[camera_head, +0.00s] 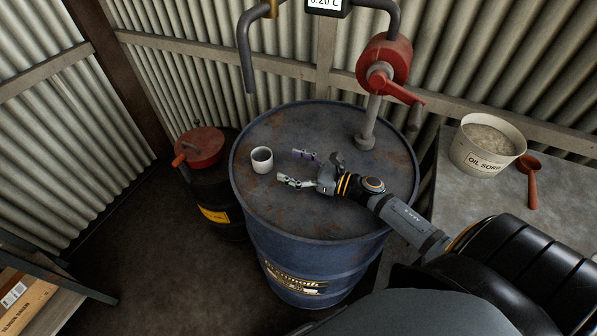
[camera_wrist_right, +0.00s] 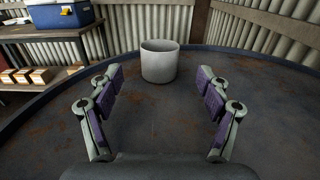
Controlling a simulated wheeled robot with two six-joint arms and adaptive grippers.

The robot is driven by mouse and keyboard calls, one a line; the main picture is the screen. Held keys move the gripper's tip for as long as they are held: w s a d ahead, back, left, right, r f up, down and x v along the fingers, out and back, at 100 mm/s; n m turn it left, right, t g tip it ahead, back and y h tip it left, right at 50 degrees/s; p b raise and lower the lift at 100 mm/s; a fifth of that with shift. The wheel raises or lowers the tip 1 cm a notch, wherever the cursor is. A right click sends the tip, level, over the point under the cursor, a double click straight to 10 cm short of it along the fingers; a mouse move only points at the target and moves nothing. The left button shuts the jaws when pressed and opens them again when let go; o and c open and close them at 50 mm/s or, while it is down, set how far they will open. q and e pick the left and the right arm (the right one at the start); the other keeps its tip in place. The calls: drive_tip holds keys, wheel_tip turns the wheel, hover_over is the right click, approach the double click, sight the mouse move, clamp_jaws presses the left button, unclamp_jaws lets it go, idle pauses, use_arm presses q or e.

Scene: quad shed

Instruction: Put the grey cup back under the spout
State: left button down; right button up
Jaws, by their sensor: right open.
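The grey cup (camera_head: 262,160) stands upright on the left part of the blue drum's top (camera_head: 300,215). My right gripper (camera_head: 291,167) is open and empty over the drum top, to the right of the cup and apart from it. In the right wrist view the cup (camera_wrist_right: 159,62) stands ahead, beyond and between the open fingers (camera_wrist_right: 160,98). The spout (camera_head: 248,80) is a dark bent pipe that hangs down behind the drum's back left, its end above and behind the cup. My left gripper is in neither view.
A red hand-crank pump (camera_head: 384,66) stands on the drum's back right. A bucket marked oil sorb (camera_head: 485,146) and a red scoop (camera_head: 530,180) are on the bench at the right. A black can with a red top (camera_head: 200,150) stands left of the drum.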

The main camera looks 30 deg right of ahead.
drive_tip(key=shift+s+d, duration=0.4)
drive_tip(key=shift+s, duration=0.15)
drive_tip(key=shift+s+d, duration=0.35)
drive_tip(key=shift+s, duration=0.1)
drive_tip(key=shift+r, duration=0.1)
